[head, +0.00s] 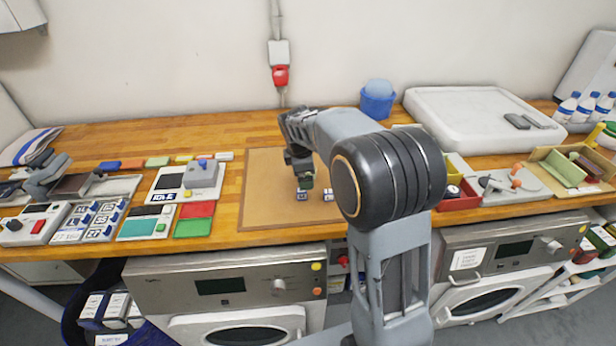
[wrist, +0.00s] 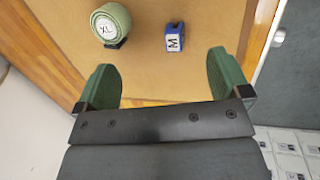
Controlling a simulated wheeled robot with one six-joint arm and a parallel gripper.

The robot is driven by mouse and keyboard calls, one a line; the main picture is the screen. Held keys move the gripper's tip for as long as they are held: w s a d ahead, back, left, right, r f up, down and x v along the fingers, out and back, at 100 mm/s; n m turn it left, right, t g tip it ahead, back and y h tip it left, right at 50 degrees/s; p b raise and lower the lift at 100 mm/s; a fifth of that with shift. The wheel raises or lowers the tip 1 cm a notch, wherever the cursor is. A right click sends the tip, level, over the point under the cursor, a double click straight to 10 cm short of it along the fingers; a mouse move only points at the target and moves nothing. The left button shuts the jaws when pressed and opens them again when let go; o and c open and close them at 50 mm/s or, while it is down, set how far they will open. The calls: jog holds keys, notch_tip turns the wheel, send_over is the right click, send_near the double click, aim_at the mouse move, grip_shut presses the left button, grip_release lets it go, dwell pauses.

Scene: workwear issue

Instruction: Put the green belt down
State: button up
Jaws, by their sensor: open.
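The green belt (wrist: 113,22) is a coiled roll with a round white label. In the wrist view it rests on the brown mat at the top left, with a small dark piece at its lower edge. My gripper (wrist: 162,62) is open, its two green fingers wide apart with nothing between them. The belt lies beyond the fingertips, apart from them. In the head view my gripper (head: 304,175) hangs low over the mat (head: 262,190), and I cannot clearly make out the belt there.
A small blue block marked M (wrist: 175,38) stands on the mat right of the belt. In the head view, red (head: 197,209) and green (head: 192,228) pads lie left of the mat. A red tray (head: 458,198) is to its right. The mat's left part is clear.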

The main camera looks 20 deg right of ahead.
jog(key=w+d+r+n+t, duration=0.1)
jog(key=w+r+n, duration=0.35)
jog(key=n, duration=0.85)
jog(key=shift+h, duration=0.4)
jog(key=x, duration=0.5)
jog(key=p+x, duration=0.1)
jog(key=x, duration=0.4)
jog(key=w+x, duration=0.1)
jog(key=x, duration=0.4)
jog(key=shift+w+a+r, duration=0.1)
jog(key=shift+w+a, duration=0.05)
jog(key=c, duration=1)
jog(key=shift+c, duration=0.7)
jog(key=shift+r, duration=0.15)
